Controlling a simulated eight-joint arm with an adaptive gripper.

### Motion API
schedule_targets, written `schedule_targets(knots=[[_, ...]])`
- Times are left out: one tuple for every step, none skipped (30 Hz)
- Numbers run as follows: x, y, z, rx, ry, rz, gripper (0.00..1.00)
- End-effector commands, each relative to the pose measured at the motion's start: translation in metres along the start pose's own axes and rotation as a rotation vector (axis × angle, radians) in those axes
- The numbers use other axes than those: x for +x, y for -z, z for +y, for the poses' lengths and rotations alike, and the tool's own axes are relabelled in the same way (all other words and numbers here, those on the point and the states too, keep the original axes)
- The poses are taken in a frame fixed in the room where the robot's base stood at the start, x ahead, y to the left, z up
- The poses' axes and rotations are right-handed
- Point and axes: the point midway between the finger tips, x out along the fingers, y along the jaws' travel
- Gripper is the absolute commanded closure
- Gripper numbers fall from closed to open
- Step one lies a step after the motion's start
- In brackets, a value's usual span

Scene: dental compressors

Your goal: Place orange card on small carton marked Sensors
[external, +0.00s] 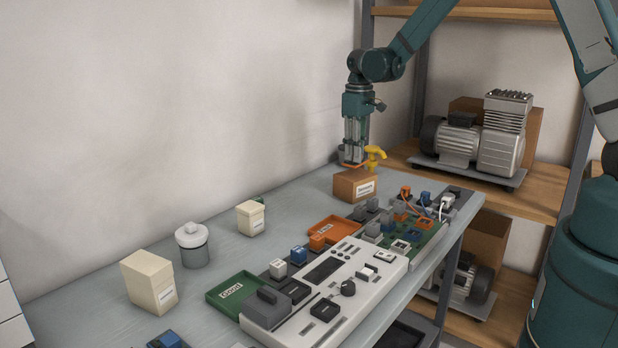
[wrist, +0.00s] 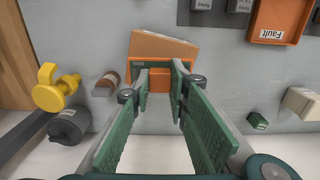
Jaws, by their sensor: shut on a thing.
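A small brown carton (external: 356,186) with a white label stands near the far end of the table. The label is too small to read. My gripper (external: 354,158) points down just above the carton, shut on the thin orange card (external: 351,164). I cannot tell whether the card touches the carton top. In the wrist view the orange card (wrist: 161,75) lies between the fingertips of my gripper (wrist: 160,77). The brown carton (wrist: 165,45) shows beyond the card, partly hidden by it.
A yellow valve (external: 375,154) is close beside my gripper. An orange Fault tray (external: 334,229), green Good tray (external: 226,302) and control panel (external: 352,268) fill the table's right side. A grey canister (external: 193,248) and cream cartons (external: 148,281) stand at left. Table between them and the brown carton is mostly clear.

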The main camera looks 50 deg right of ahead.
Motion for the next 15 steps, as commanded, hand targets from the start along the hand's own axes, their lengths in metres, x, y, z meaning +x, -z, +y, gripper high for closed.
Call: schedule_targets(knots=[[0.000, 0.000, 0.000, 0.000, 0.000, 0.000, 0.95], [0.000, 0.000, 0.000, 0.000, 0.000, 0.000, 0.95], [0.000, 0.000, 0.000, 0.000, 0.000, 0.000, 0.95], [0.000, 0.000, 0.000, 0.000, 0.000, 0.000, 0.95], [0.000, 0.000, 0.000, 0.000, 0.000, 0.000, 0.95], [0.001, 0.000, 0.000, 0.000, 0.000, 0.000, 0.95], [0.002, 0.000, 0.000, 0.000, 0.000, 0.000, 0.95], [0.004, 0.000, 0.000, 0.000, 0.000, 0.000, 0.95], [0.006, 0.000, 0.000, 0.000, 0.000, 0.000, 0.95], [0.009, 0.000, 0.000, 0.000, 0.000, 0.000, 0.95], [0.011, 0.000, 0.000, 0.000, 0.000, 0.000, 0.95], [0.015, 0.001, 0.000, 0.000, 0.000, 0.000, 0.95], [0.018, 0.001, 0.000, 0.000, 0.000, 0.000, 0.95], [0.021, 0.001, 0.000, 0.000, 0.000, 0.000, 0.95], [0.025, 0.000, 0.000, 0.000, 0.000, 0.000, 0.95]])
